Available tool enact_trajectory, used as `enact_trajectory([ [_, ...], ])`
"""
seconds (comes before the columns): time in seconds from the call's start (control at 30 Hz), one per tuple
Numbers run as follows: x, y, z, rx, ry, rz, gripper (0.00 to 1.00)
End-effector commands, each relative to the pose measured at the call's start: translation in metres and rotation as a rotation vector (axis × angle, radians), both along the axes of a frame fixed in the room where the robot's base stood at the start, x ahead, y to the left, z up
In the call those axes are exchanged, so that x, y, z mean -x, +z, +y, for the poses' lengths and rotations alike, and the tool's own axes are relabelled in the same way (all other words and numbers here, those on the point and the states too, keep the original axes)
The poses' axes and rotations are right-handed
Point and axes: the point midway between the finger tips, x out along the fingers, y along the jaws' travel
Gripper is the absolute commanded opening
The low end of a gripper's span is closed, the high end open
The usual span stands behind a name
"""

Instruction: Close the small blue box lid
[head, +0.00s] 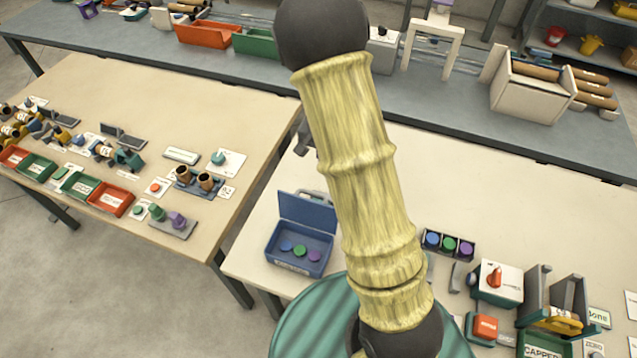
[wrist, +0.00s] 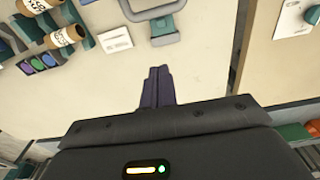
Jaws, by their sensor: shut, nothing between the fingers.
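The small blue box (head: 298,255) stands on the near table, left of my arm. Its lid (head: 307,212) is open and stands up at the back edge. Blue, green and purple discs lie inside the box.
A dark tray (head: 447,243) with coloured discs sits right of my arm, near a white device (head: 497,284). A left table (head: 245,115), beyond a gap, holds cups and bins. A back bench (head: 430,90) crosses behind.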

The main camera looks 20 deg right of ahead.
Motion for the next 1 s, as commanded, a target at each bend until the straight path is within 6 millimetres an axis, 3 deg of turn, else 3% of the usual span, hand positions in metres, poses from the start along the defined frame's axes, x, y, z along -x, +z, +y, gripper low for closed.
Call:
enact_trajectory([
  [0.6,-0.002,-0.090,-0.004,0.001,-0.001,0.004,0.00],
  [0.8,0.019,-0.079,0.013,0.000,0.001,0.002,0.00],
  [1.0,0.028,-0.079,0.020,0.000,0.000,0.000,0.00],
])
